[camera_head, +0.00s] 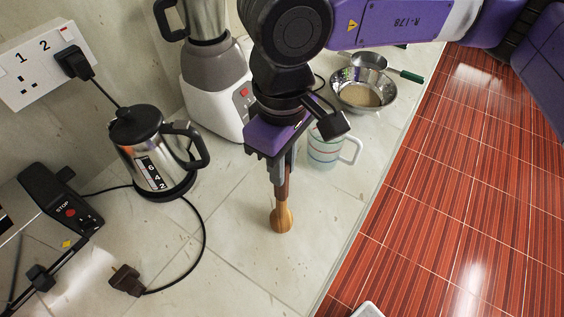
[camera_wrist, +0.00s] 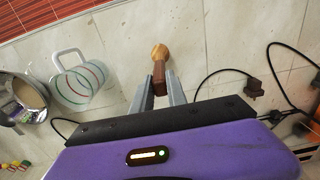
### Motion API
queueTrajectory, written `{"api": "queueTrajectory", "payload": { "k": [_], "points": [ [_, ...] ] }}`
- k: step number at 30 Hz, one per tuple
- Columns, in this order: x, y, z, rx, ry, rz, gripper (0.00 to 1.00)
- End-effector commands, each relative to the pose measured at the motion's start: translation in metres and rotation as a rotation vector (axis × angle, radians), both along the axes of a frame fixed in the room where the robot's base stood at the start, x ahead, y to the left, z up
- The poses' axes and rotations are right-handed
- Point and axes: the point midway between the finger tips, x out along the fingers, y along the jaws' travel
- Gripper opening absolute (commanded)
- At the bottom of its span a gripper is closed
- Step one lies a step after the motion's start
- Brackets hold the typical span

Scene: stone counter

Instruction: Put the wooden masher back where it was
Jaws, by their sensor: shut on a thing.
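The wooden masher (camera_head: 283,214) is upright below my gripper (camera_head: 281,178), with its lighter rounded end down at the stone counter. I cannot tell whether that end touches the counter. My gripper is shut on the masher's darker upper part. In the wrist view the masher (camera_wrist: 160,60) stands out between the two grey fingers of my gripper (camera_wrist: 158,88). The masher's top end is hidden by the gripper in the head view.
A striped measuring jug (camera_head: 322,150) stands close behind my gripper. A metal bowl (camera_head: 362,92) with a sieve lies farther back. A blender (camera_head: 215,85) and a kettle (camera_head: 153,150) stand left. A plug (camera_head: 126,281) and cord lie front left. Bare counter surrounds the masher's front.

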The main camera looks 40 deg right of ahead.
Motion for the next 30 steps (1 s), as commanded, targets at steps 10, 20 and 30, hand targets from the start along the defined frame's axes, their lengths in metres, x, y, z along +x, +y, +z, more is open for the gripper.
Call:
{"api": "queueTrajectory", "payload": {
  "k": [10, 20, 30],
  "points": [
    [0.0, 0.0, -0.002, 0.0, 0.0, 0.0, 0.4],
    [0.0, 0.0, 0.001, 0.0, 0.0, 0.0, 0.4],
    [0.001, 0.0, 0.058, -0.002, -0.005, -0.001, 0.4]
  ]
}}
